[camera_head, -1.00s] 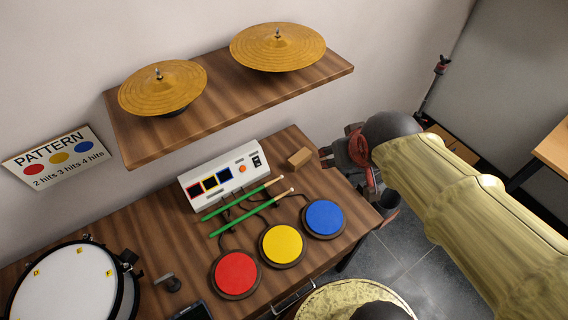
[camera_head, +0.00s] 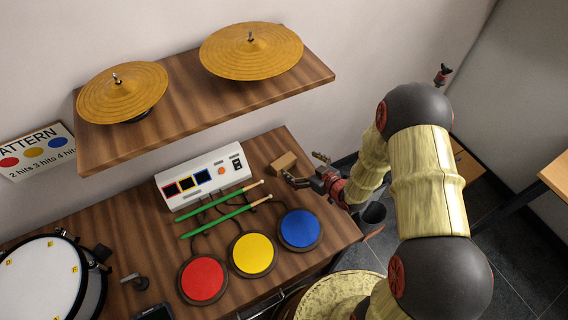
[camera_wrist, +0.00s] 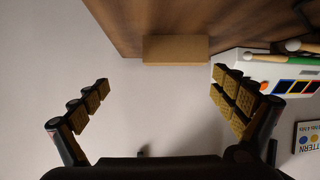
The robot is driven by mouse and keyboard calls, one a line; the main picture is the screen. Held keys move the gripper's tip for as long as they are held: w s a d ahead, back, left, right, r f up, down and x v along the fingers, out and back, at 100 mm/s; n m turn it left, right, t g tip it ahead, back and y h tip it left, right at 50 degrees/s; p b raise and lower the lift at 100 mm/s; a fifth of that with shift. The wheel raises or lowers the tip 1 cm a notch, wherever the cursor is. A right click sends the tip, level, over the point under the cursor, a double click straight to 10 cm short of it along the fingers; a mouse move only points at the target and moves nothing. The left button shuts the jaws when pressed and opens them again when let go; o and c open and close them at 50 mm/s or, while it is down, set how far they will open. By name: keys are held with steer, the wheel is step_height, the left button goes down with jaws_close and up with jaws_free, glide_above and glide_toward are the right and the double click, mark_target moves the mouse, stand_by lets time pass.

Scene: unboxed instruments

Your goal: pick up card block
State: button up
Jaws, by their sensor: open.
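The card block, a small plain brown block (camera_head: 284,162), lies on the wooden table near its far right corner, just right of the white control box. In the wrist view the block (camera_wrist: 175,49) shows at the top, centred between and beyond my fingertips. My gripper (camera_head: 304,168) is at the right edge of the table, close to the right side of the block, with its fingers pointing left toward it. In the wrist view my gripper (camera_wrist: 160,92) is open, with nothing between its fingers.
Left of the block stand a white control box (camera_head: 204,175) and two green drumsticks (camera_head: 225,213). Red, yellow and blue pads (camera_head: 299,229) lie in front. A wooden shelf with two cymbals (camera_head: 251,51) hangs above the table's back. Free floor lies right of the table.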

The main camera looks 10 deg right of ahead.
mark_target(286, 163)
steer(key=shift+s+a+f+y, duration=0.4)
steer(key=shift+s+a+f, duration=0.25)
steer(key=shift+f, duration=0.05)
steer(key=shift+w+a+f, duration=0.2)
steer(key=shift+a, duration=0.05)
steer(key=b+x, duration=0.3)
steer(key=x, duration=0.3)
steer(key=shift+w+a, duration=0.35)
steer(key=shift+r, duration=0.1)
steer(key=shift+c, duration=0.4)
steer(key=c, duration=0.9)
